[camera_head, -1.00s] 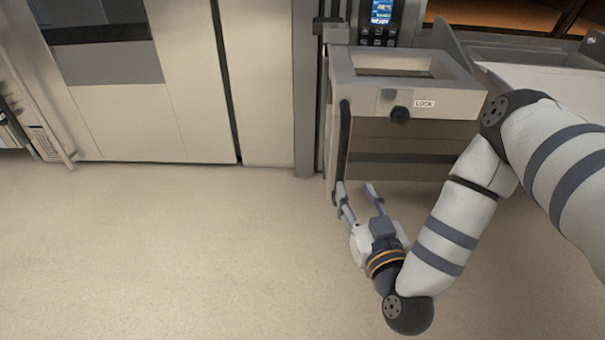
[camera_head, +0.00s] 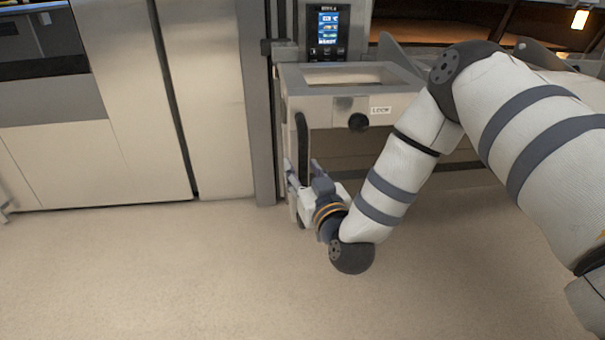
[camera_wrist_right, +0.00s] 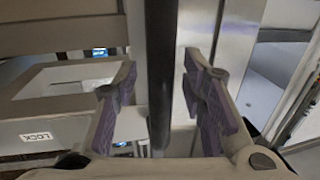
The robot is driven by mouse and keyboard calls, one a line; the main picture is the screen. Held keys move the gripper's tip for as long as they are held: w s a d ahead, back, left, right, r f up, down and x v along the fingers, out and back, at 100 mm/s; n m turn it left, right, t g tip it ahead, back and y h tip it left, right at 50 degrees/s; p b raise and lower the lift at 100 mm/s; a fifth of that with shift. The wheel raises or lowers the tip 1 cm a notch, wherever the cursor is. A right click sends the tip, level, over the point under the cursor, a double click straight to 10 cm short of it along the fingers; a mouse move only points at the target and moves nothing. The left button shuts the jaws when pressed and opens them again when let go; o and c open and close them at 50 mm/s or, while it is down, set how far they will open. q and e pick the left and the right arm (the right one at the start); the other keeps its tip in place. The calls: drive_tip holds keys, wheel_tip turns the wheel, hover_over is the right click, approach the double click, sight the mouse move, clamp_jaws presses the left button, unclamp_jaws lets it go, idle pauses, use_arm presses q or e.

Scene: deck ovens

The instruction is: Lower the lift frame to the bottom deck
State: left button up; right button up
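My right gripper (camera_head: 303,168) is open at the handle's lower part. In the right wrist view, the black bar (camera_wrist_right: 160,60) stands between the two spread purple-padded fingers (camera_wrist_right: 160,92), with a gap on each side. The LOCK label (camera_wrist_right: 36,136) shows at left there. My left gripper is not in view.
A control panel with a lit screen (camera_head: 327,28) is above the frame, beside a glowing oven opening (camera_head: 450,25). Tall steel cabinet doors (camera_head: 205,90) stand at left. The beige floor (camera_head: 150,270) in front is clear.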

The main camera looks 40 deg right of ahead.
clamp_jaws()
drive_tip(key=shift+s+f, duration=0.15)
drive_tip(key=shift+f, duration=1.05)
unclamp_jaws()
drive_tip(key=shift+r, duration=0.1)
drive_tip(key=v, duration=1.2)
drive_tip(key=shift+r, duration=0.15)
